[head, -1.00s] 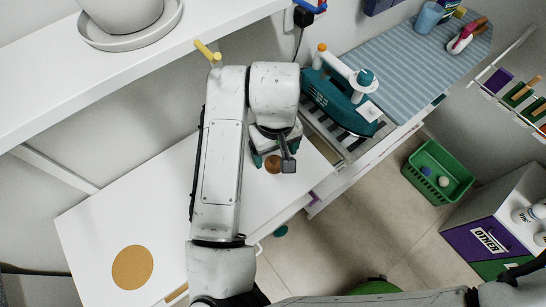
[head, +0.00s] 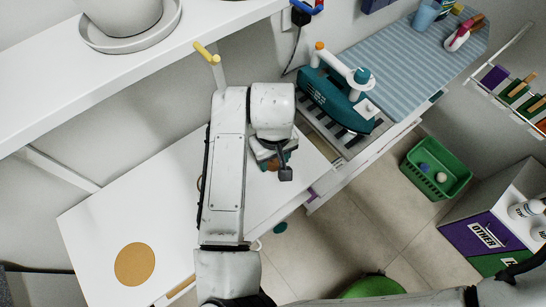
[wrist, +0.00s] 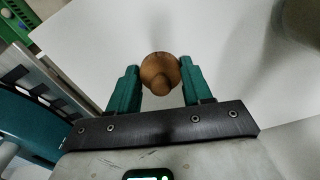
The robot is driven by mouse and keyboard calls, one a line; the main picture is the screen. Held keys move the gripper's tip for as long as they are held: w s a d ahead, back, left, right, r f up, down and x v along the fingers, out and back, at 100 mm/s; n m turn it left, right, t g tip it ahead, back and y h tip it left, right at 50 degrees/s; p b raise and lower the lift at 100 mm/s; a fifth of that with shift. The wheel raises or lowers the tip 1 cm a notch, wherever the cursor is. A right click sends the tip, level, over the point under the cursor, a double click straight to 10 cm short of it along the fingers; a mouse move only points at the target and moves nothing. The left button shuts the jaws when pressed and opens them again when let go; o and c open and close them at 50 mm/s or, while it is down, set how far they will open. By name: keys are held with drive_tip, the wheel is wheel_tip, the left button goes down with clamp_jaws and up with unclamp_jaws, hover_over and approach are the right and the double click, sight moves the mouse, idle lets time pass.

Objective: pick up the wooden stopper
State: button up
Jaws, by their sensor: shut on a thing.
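The wooden stopper (wrist: 160,72), brown with a round knob, sits between the two green fingers of my gripper (wrist: 160,80) in the wrist view. The gripper is shut on it, with a finger on each side. White table surface shows behind it; I cannot tell whether the stopper touches the table. In the head view my gripper (head: 275,162) is over the right part of the white table (head: 170,215), mostly hidden under my arm. Only a small brown patch of the stopper shows there.
A round cork mat (head: 134,264) lies on the table's left part. A teal iron (head: 338,97) stands on a rack to the right, beside a striped ironing board (head: 405,55). A white shelf (head: 120,65) with a pot overhangs at upper left. A green basket (head: 436,168) stands on the floor.

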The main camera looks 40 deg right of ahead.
drive_tip(key=c, duration=0.3)
